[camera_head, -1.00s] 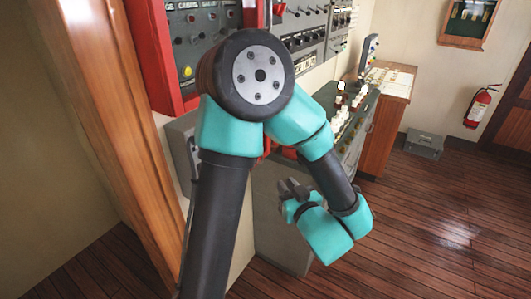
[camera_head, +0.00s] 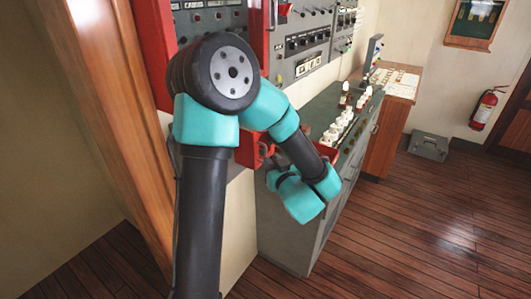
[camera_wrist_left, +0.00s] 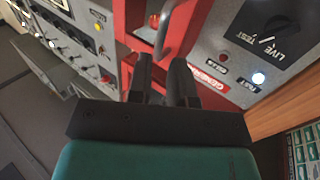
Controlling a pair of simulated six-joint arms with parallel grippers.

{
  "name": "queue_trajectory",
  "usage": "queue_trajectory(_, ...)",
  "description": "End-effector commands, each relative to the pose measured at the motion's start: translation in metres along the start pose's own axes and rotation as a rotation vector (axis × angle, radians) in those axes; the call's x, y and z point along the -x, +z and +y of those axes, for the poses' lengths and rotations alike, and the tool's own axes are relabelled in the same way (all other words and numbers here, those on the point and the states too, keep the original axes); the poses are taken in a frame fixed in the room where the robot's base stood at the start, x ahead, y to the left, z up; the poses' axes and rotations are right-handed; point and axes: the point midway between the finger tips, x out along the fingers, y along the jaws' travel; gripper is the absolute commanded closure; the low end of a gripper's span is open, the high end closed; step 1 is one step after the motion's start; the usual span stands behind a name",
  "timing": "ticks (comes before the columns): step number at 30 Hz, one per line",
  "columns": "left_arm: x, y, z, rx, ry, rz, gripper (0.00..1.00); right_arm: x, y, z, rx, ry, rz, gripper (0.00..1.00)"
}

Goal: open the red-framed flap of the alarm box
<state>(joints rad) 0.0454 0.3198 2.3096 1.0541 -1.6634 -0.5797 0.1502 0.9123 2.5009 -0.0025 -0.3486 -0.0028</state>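The alarm box shows its tall red frame (camera_head: 152,50) at the upper left of the head view, around a grey panel with knobs. A metal loop handle (camera_head: 273,14) sits on its right red bar. In the left wrist view the red frame (camera_wrist_left: 203,45) and the grey handle (camera_wrist_left: 177,30) are just ahead of my left gripper (camera_wrist_left: 163,72). Its two dark fingers are apart, with a narrow gap. The handle's near end lies close to the fingertips; contact cannot be told. My left arm hides much of the box in the head view. My right gripper is not in view.
A console (camera_head: 322,190) with white-topped levers stands right of the box. Behind it are a wooden cabinet (camera_head: 385,135), a grey case (camera_head: 429,147) and a fire extinguisher (camera_head: 484,109). A wooden post (camera_head: 110,90) is at the left. The floor at right is clear.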

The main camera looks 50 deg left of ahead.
Motion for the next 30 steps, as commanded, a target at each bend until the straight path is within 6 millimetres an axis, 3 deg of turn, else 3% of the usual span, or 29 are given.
queue_trajectory(6, -0.036, 0.000, -0.001, 0.001, -0.004, 0.000, 0.80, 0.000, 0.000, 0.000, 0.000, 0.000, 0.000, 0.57)
queue_trajectory(12, -0.054, 0.000, 0.000, 0.002, -0.001, 0.000, 0.80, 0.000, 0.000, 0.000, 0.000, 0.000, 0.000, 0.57)
queue_trajectory(22, -0.057, 0.000, 0.000, 0.001, 0.001, 0.000, 0.80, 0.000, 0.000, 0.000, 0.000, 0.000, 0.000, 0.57)
queue_trajectory(28, -0.057, 0.000, 0.000, 0.001, 0.001, 0.000, 0.99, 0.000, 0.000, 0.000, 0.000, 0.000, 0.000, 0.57)
queue_trajectory(30, -0.057, 0.000, 0.000, 0.001, 0.000, -0.001, 1.00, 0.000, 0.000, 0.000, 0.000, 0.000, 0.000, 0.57)
